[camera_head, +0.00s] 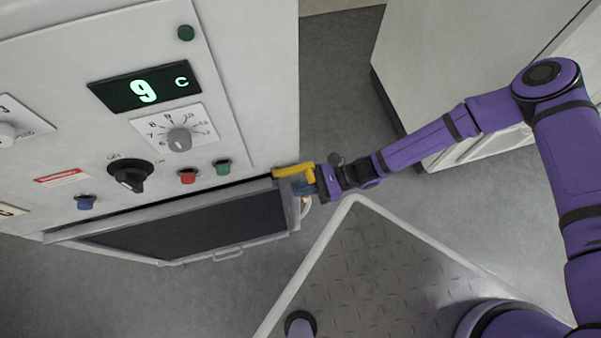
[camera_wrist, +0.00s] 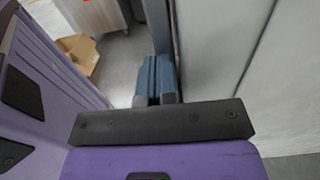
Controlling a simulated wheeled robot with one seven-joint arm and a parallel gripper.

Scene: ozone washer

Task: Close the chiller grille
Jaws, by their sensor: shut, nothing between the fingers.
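The chiller grille (camera_head: 190,228) is a dark mesh panel in a grey frame, low on the white machine's front. It stands out from the front at an angle, with a small handle (camera_head: 228,255) on its lower edge. My gripper (camera_head: 303,188) is at the grille's right end, close to the frame's corner; I cannot tell whether it touches. In the wrist view its blue fingers (camera_wrist: 156,80) are together with nothing between them. A grey upright edge and a pale panel (camera_wrist: 222,45) stand just right of the fingers.
The machine front (camera_head: 60,70) carries a display reading 9 C, a dial (camera_head: 179,139), a black knob (camera_head: 130,175) and buttons. A yellow piece (camera_head: 293,171) shows beside my gripper. A pale cabinet (camera_head: 440,60) stands at the upper right. An open cardboard box (camera_wrist: 80,52) lies on the floor.

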